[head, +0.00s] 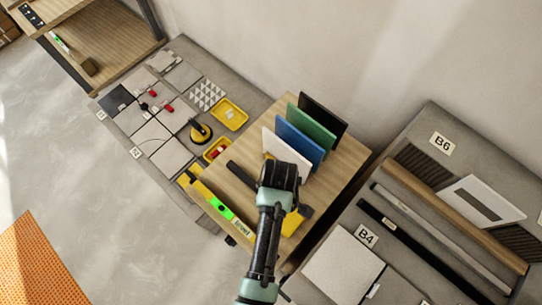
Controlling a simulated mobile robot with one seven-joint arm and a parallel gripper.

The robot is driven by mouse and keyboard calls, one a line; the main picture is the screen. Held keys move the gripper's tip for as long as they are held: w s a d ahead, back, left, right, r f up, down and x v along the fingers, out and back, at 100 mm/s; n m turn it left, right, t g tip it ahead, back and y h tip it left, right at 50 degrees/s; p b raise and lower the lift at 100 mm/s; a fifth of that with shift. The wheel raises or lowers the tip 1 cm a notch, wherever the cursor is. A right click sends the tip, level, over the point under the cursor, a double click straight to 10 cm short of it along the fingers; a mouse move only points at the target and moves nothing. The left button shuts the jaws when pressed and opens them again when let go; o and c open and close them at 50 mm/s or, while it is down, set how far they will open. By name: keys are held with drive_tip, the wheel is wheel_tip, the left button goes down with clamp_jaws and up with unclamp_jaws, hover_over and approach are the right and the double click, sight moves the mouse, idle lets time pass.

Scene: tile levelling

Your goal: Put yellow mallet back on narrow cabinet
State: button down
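The narrow cabinet (335,181) has a light wooden top and stands in the middle of the head view. My gripper (279,178) is over this top, seen from above and behind; its fingers are hidden under my wrist. A yellow piece (294,221), perhaps the yellow mallet's head, shows just right of my wrist. A dark bar (242,175), perhaps its handle, shows to the left. My wrist hides the part between, so I cannot tell if they are joined, or if I hold them.
White, blue, green and black panels (309,131) stand upright at the cabinet's back. A yellow level (220,208) lies along its left edge. A grey bench with tiles (152,138) and yellow trays (229,114) is left. A bench (410,240) with bars and slabs is right.

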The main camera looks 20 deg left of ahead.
drive_tip(key=shift+f, duration=0.1)
drive_tip(key=c, duration=0.6)
unclamp_jaws()
